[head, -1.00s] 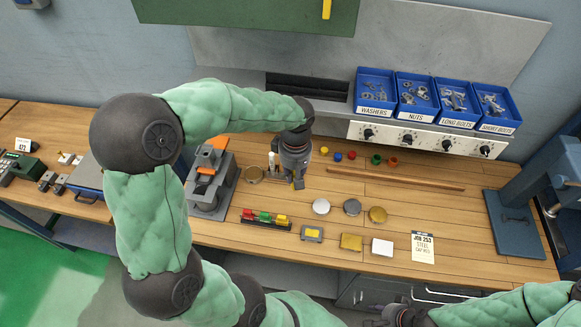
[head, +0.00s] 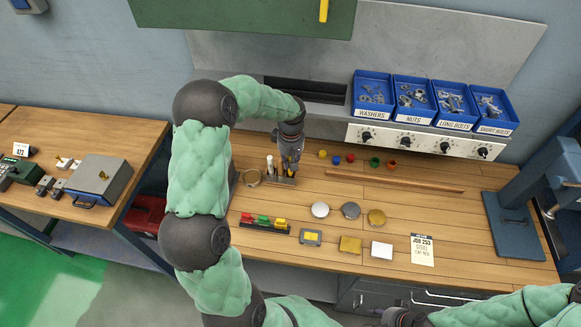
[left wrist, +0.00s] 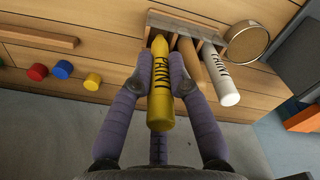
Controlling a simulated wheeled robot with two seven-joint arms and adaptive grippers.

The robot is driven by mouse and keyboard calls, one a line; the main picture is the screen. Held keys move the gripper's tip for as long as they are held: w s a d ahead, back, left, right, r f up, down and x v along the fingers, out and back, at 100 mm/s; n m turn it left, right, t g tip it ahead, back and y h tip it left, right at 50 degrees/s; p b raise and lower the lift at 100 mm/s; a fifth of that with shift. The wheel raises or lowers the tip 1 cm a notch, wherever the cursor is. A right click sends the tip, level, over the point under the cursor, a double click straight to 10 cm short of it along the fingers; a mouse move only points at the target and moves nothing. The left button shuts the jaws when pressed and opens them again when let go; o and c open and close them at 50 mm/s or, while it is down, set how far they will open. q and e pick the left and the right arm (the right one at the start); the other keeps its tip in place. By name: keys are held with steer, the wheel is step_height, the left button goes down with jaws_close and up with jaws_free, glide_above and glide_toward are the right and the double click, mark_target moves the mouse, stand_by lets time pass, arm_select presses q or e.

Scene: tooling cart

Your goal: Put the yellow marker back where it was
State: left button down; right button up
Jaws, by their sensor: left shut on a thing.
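My left gripper (head: 288,166) is over the bench beside a small marker rack (head: 284,181). In the left wrist view its two fingers (left wrist: 161,80) are shut on the yellow marker (left wrist: 160,95). The yellow marker's far end points at the rack (left wrist: 211,38) and lines up with its end; I cannot tell whether it is inside a slot. The white marker also shows in the head view (head: 270,164). My right gripper (head: 393,317) is partly cut off at the bottom edge.
A round brass-rimmed dish (head: 250,178) lies left of the rack. Several coloured knobs (head: 350,158) and a wooden strip (head: 395,181) lie to the right. Round and square pieces, a job card (head: 422,249) and a colour-block rail (head: 265,224) lie in front. Blue bins (head: 373,112) stand behind.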

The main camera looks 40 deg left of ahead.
mark_target(291, 174)
arm_select(q)
steer(key=shift+f, duration=1.6)
steer(key=shift+f, duration=0.15)
steer(key=c, duration=1.2)
jaws_free()
step_height(291, 174, up, 12)
steer(key=shift+r+p, duration=0.2)
steer(key=shift+p, duration=0.15)
